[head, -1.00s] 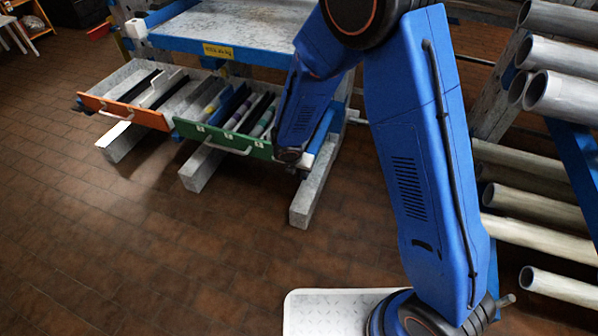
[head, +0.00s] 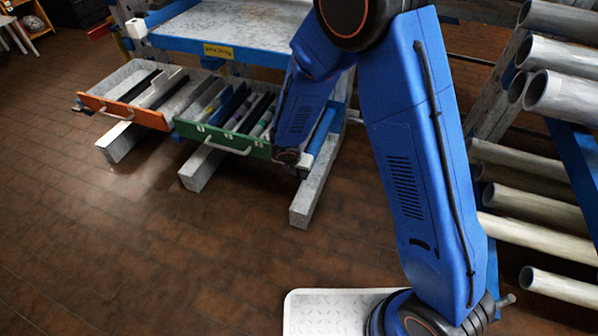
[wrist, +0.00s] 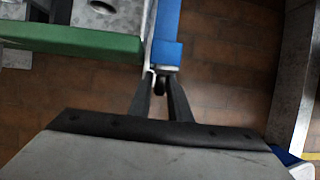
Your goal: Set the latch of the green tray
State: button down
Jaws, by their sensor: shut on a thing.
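The green tray (head: 222,139) is at the lower level of the rack in the head view, with a pale handle on its front and bars lying inside. Its green front edge (wrist: 75,42) crosses the upper left of the wrist view. My gripper (wrist: 160,80) is just right of the tray's front corner, at the end of a blue rail (wrist: 167,30). Its fingers are shut on a small dark piece (wrist: 160,86), apparently the latch; the fingers hide most of it. In the head view my arm hides the gripper's tips.
An orange-fronted tray (head: 123,111) is left of the green one. Grey feet (head: 203,168) of the rack reach out over the floor. A rack of pipes (head: 545,205) stands at the right. The brown tiled floor (head: 130,250) in front is clear.

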jog(key=n+g+h, duration=0.1)
jog(key=h, duration=0.2)
jog(key=a+g+h, duration=0.1)
jog(key=h, duration=0.3)
jog(key=f+n+g+h, duration=0.1)
jog(key=h, duration=0.2)
jog(key=shift+w+a+n, duration=0.2)
jog(key=shift+w+n, duration=0.05)
jog(key=shift+n, duration=0.05)
jog(key=shift+h, duration=0.4)
jog(key=c, duration=1.8)
grip_release()
jog(key=v, duration=1.7)
jog(key=shift+a+r, duration=0.2)
jog(key=shift+c, duration=0.6)
